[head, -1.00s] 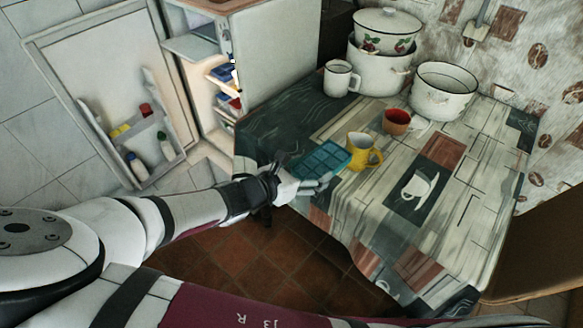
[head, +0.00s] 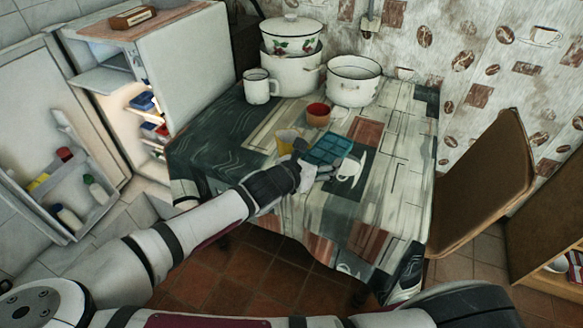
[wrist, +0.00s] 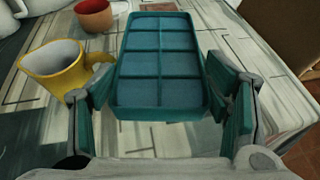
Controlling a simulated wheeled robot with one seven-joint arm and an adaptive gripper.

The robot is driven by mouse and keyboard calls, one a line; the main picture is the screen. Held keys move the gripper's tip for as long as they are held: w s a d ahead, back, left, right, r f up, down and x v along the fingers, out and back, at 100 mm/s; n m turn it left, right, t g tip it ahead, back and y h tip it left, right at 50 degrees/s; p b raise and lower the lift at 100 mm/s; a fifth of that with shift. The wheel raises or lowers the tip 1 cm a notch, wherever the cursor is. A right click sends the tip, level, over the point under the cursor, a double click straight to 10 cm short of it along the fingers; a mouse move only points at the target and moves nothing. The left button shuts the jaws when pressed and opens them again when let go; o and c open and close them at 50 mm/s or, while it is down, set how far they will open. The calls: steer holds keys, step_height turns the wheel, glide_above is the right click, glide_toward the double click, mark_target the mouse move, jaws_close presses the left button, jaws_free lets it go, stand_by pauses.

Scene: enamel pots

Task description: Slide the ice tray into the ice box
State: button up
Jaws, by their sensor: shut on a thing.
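The teal ice tray (head: 328,150), with several square compartments, is held above the patterned table in the head view. It also shows in the wrist view (wrist: 160,62), stretching away from me. My gripper (head: 310,172) is shut on the near end of the tray; its fingers lie on either side in the wrist view (wrist: 158,84). The open fridge (head: 185,65) stands at the left in the head view. A flap (head: 100,80) sticks out near its top, apparently at the ice box; the inside of that compartment is mostly hidden.
A yellow mug (wrist: 55,72) stands just left of the tray, partly hidden by my arm in the head view. A red-brown cup (head: 318,114), white mug (head: 260,88) and enamel pots (head: 353,85) stand behind. The open fridge door (head: 45,130) holds bottles. A chair (head: 485,185) is at right.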

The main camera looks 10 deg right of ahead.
mark_target(340, 154)
steer(key=d+b, duration=0.1)
steer(key=d, duration=0.4)
steer(key=shift+w+d+r+b, duration=0.15)
steer(key=shift+d+b, duration=0.1)
steer(key=shift+b, duration=0.15)
steer(key=shift+d, duration=0.25)
steer(key=shift+r, duration=0.15)
steer(key=shift+r+p, duration=0.1)
steer(key=shift+p, duration=0.35)
